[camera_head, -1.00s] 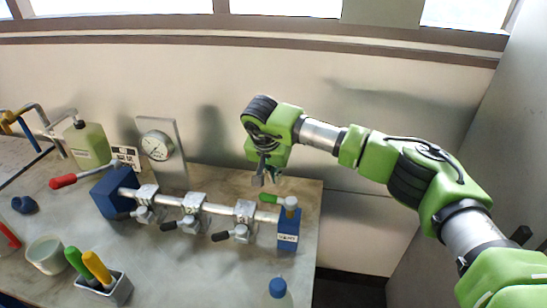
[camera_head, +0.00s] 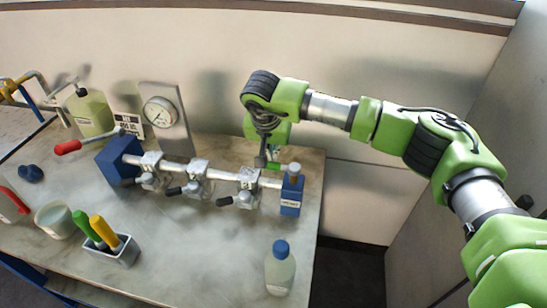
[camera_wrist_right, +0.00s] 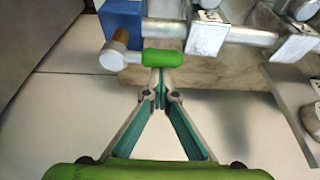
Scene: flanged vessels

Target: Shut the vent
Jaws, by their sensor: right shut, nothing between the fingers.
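The vent is the small valve with a green handle (camera_head: 277,167) and a brass stem (camera_head: 294,168), on top of the blue block at the right end of the pipe. The right wrist view shows the green handle (camera_wrist_right: 163,57) lying sideways from the brass stem (camera_wrist_right: 120,39). My right gripper (camera_head: 261,165) is shut and empty. Its fingertips (camera_wrist_right: 160,84) are close beside the handle's free end; whether they touch cannot be told. My left gripper is not in view.
The pipe (camera_head: 215,174) carries several clamps with black-tipped levers. A red-handled lever (camera_head: 68,147) is at its left end. A pressure gauge (camera_head: 160,112) stands behind. A blue-capped bottle (camera_head: 280,270) stands in front, and a pen box (camera_head: 115,254) at the front left.

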